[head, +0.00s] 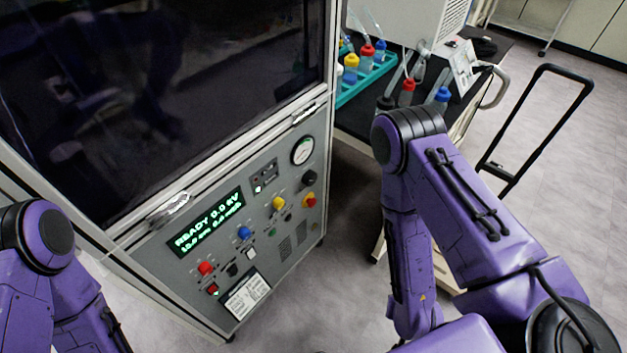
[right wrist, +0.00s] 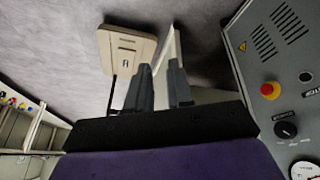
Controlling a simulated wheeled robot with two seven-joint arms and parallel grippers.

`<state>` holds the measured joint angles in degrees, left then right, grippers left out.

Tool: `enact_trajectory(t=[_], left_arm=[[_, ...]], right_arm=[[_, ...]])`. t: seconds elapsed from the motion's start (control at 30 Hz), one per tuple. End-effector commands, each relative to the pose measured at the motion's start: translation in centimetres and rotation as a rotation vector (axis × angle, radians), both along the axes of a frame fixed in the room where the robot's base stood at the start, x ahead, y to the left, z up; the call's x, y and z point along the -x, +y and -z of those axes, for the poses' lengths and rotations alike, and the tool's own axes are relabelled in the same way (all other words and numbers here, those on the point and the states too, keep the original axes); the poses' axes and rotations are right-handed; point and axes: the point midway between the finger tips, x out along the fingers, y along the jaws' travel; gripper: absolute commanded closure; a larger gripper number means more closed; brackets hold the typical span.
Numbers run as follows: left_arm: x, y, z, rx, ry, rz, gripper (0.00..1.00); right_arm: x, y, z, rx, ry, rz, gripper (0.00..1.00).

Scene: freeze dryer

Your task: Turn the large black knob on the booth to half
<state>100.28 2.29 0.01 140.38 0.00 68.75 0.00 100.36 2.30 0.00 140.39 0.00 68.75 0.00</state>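The booth's grey control panel (head: 180,268) faces me in the head view. The large black knob (head: 308,178) is at its right end, below the round gauge and above the red emergency button. The knob also shows at the right edge of the right wrist view (right wrist: 285,129); its exact setting is too small to read. My right gripper (right wrist: 161,78) is open, with a gap between its fingers, and is apart from the knob, off to its left in that view. The right gripper is hidden in the head view. My left gripper is out of view.
The red emergency button (head: 309,200), yellow knob (head: 279,203), blue knob (head: 244,233) and gauge (head: 302,150) share the panel. A black-topped cart (head: 470,98) with bottles in a green rack (head: 368,80) stands right of the booth. Floor is clear in front.

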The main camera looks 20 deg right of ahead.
Motion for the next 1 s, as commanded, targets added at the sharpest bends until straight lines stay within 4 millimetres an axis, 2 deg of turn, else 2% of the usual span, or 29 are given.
enact_trajectory(t=[0.03,0.1,0.17,0.2,0.27,0.3,0.37,0.4,0.43,0.5,0.6,0.7,0.73,0.87,1.0], left_arm=[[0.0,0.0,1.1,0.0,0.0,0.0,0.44],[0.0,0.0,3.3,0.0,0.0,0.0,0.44],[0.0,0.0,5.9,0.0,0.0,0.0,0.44],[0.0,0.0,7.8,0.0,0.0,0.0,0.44],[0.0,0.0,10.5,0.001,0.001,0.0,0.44],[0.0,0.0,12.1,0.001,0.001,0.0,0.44],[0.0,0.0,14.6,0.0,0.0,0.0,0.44],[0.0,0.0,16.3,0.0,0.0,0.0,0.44],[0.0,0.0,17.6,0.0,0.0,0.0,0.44],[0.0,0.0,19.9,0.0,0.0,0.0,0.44],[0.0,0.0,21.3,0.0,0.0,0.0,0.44],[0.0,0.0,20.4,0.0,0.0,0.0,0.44],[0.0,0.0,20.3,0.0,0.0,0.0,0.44],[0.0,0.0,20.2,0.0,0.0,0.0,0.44],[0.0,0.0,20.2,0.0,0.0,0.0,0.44]], right_arm=[[-0.3,0.0,1.0,0.0,-0.007,0.001,0.61],[-1.1,-0.2,2.9,0.001,-0.028,0.011,0.38],[-3.0,-0.8,5.3,0.006,-0.073,0.024,0.19],[-5.3,-1.2,7.0,-0.001,-0.126,0.016,0.16],[-9.6,-1.4,9.3,-0.022,-0.232,-0.028,0.16],[-13.0,-1.6,10.3,-0.031,-0.316,-0.078,0.16],[-18.2,-1.7,11.2,-0.039,-0.453,-0.18,0.16],[-21.9,-1.8,11.3,-0.036,-0.556,-0.265,0.16],[-24.7,-1.8,11.1,-0.028,-0.639,-0.34,0.16],[-30.3,-1.7,9.4,0.004,-0.824,-0.53,0.16],[-35.1,-0.8,5.4,0.068,-1.038,-0.804,0.16],[-36.7,0.6,1.6,0.113,-1.164,-1.017,0.16],[-36.8,1.1,1.0,0.12,-1.189,-1.062,0.16],[-36.7,2.3,0.0,0.151,-1.246,-1.152,0.16],[-38.3,3.3,0.1,0.162,-1.244,-1.159,0.16]])
